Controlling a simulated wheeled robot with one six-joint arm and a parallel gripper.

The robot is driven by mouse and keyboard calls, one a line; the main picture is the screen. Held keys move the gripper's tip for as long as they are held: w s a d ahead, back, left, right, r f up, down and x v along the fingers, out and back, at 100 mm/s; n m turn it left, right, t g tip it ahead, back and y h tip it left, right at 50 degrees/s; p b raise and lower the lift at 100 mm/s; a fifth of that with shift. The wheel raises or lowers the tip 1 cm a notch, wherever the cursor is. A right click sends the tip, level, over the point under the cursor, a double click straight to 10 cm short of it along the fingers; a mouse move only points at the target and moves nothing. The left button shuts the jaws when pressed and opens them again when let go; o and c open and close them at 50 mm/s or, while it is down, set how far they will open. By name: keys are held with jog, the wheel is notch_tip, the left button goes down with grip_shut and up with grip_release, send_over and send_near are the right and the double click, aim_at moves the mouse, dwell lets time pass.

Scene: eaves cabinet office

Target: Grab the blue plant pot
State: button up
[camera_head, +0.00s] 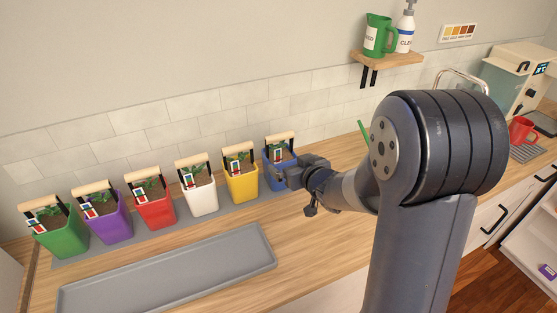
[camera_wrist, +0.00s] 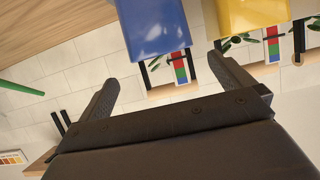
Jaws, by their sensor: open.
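The blue plant pot (camera_head: 272,178) stands at the right end of a row of plant pots. It has a small plant, a label and a pale wooden bar on black uprights. My gripper (camera_head: 297,177) is beside its right side and hides part of it. The wrist view is upside down. There the blue pot (camera_wrist: 155,28) is at the top centre, ahead of my open gripper (camera_wrist: 162,70), with the wooden bar between the fingers in the picture. No contact with the pot can be made out.
White, red, purple and green pots continue leftward on a grey mat (camera_head: 165,225). An empty grey tray (camera_head: 170,275) lies in front. A shelf (camera_head: 390,60) is above right.

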aim_at(280, 155)
jog(key=x, duration=0.4)
jog(key=shift+w+f, duration=0.1)
jog(key=shift+w, duration=0.05)
jog(key=shift+w+a+p, duration=0.35)
jog(key=shift+w+p, duration=0.15)
jog(key=shift+p, duration=0.1)
jog(key=shift+p+x, duration=0.6)
jog(key=shift+x, duration=1.45)
jog(key=shift+c, duration=0.2)
jog(key=c, duration=1.3)
